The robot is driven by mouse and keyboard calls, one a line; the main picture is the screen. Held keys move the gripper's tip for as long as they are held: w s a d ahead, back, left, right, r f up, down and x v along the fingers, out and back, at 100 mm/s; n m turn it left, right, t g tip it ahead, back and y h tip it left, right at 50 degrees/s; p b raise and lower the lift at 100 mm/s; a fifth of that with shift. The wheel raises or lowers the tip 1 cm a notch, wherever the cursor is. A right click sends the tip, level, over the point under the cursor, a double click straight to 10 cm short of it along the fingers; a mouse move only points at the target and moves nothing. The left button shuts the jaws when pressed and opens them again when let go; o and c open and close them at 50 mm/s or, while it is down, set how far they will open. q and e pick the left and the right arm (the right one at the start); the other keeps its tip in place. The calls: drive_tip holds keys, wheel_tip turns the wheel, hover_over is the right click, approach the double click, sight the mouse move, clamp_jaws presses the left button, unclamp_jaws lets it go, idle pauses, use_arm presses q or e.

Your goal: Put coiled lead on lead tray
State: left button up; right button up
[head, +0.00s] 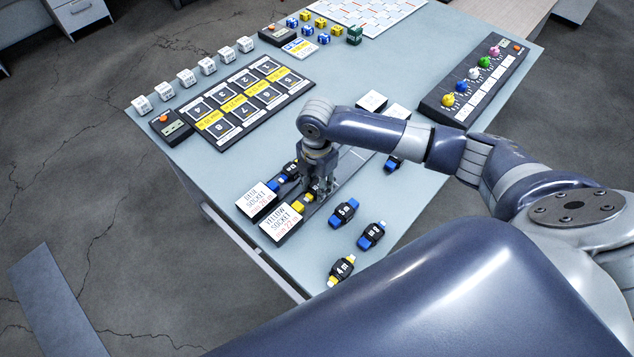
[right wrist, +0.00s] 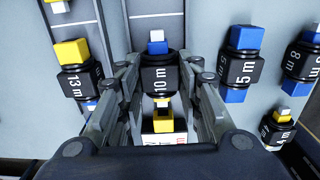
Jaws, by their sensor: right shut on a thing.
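My right gripper (head: 318,188) is shut on a black coiled lead marked 10 m (right wrist: 157,76). This lead has a blue end with a white tip and a yellow end towards the yellow socket label (head: 281,222). It is over the grey lane behind that label; I cannot tell whether it touches the lane. In the right wrist view a 13 m lead (right wrist: 82,75) lies in the neighbouring lane, beside the blue socket label (head: 257,200), its yellow end pointing away. My left gripper is not in view.
Loose leads lie to the right on the table: a 5 m one (right wrist: 238,72), another blue-ended one (head: 371,235) and a yellow-ended one (head: 341,270). A numbered black board (head: 240,128), white cubes (head: 208,66) and a knob panel (head: 474,80) stand farther back.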

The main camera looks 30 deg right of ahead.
sight(317, 186)
drive_tip(key=shift+f, duration=0.1)
drive_tip(key=o, duration=1.1)
wheel_tip(317, 186, up, 12)
drive_tip(key=shift+r+b, duration=0.15)
drive_tip(key=shift+b, duration=0.3)
